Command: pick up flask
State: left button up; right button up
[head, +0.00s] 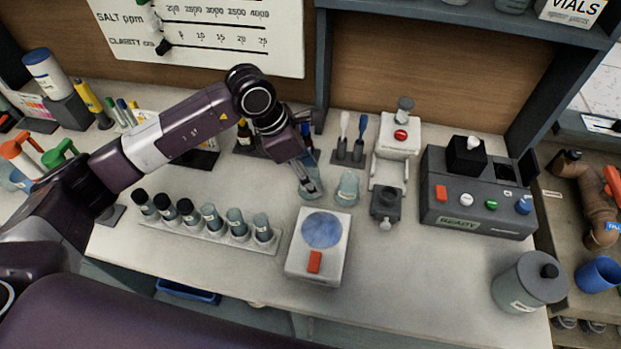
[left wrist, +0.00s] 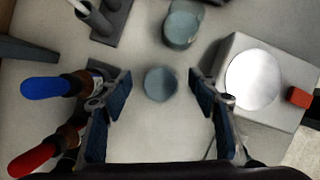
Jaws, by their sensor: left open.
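My left gripper (head: 309,186) is open above the bench and points down, with its fingers spread. In the left wrist view, a small round blue-grey glass vessel (left wrist: 160,84) lies between the fingers, with clear gaps on both sides. In the head view the fingers largely hide it. A second blue-grey glass vessel (head: 347,188), tapered like a flask, stands just right of the gripper; it also shows at the top of the left wrist view (left wrist: 181,29). I cannot tell for certain which is the flask. My right gripper is not in view.
A white device with a round blue plate (head: 322,230) and red button stands in front of the gripper. A rack of several vials (head: 222,236) is at left. Capped bottles (left wrist: 45,87) stand close beside the left finger. A grey console (head: 480,200) is at right.

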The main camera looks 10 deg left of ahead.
pick_arm(q)
jog(key=shift+f, duration=0.1)
jog(key=shift+c, duration=0.6)
jog(key=c, duration=1.2)
jog(key=shift+o, duration=0.2)
jog(key=shift+w+r+b, duration=0.1)
jog(key=shift+r+b, duration=0.2)
jog(key=shift+r, duration=0.4)
notch_tip(320, 180, up, 19)
jog(key=b, duration=0.4)
jog(key=shift+f, duration=0.15)
